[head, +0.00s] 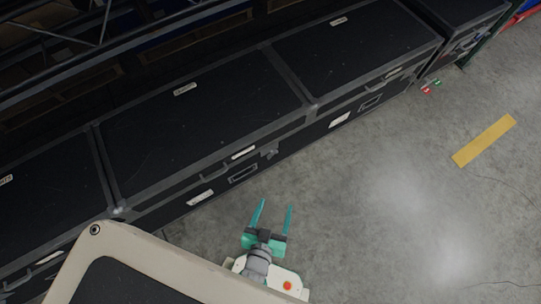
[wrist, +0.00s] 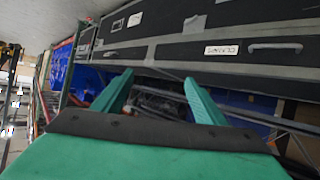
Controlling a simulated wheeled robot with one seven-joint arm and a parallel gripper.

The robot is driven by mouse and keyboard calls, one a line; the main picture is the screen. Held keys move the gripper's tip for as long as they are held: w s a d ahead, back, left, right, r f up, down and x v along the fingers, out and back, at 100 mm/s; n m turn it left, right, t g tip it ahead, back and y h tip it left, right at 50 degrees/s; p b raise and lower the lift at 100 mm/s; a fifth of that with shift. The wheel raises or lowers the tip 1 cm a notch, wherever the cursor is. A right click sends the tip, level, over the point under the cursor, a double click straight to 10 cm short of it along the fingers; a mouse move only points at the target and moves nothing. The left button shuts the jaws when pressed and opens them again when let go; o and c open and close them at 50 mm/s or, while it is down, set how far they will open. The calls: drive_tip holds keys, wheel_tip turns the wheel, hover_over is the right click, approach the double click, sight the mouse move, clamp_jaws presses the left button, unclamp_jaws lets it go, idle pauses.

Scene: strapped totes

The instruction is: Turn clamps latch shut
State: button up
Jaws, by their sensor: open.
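A row of black cases with grey edging runs diagonally across the head view. The middle case (head: 205,125) has a small grey latch-like part (head: 270,153) on its front, too small to tell whether it is open or shut. In the wrist view, a white label (wrist: 222,49) seems to read CLAMPS upside down, on a black case front (wrist: 165,52). I cannot tell which case this is in the head view. My gripper (head: 276,203) is open and empty, apart from the middle case's front. Its teal fingers also show in the wrist view (wrist: 158,75).
Another case (head: 355,45) adjoins on the right, and one (head: 50,195) on the left. Dark shelving stands behind them. Small red and green items (head: 431,87) lie near the right end. The grey floor (head: 400,220) is open, with a yellow strip (head: 484,141).

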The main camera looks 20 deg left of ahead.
drive_tip(key=w+a+f+n+g+y, duration=0.1)
drive_tip(key=w+a+f+n+g, duration=0.25)
drive_tip(key=w+a+f, duration=0.65)
drive_tip(key=n+g, duration=0.3)
drive_tip(key=n, duration=0.3)
approach(273, 155)
drive_tip(key=shift+m+h, duration=0.25)
drive_tip(key=shift+h, duration=0.15)
drive_tip(key=x, duration=0.8)
drive_tip(key=shift+a+r, duration=0.1)
drive_tip(key=shift+a, duration=0.25)
drive_tip(key=shift+c, duration=0.6)
drive_tip(key=c, duration=0.9)
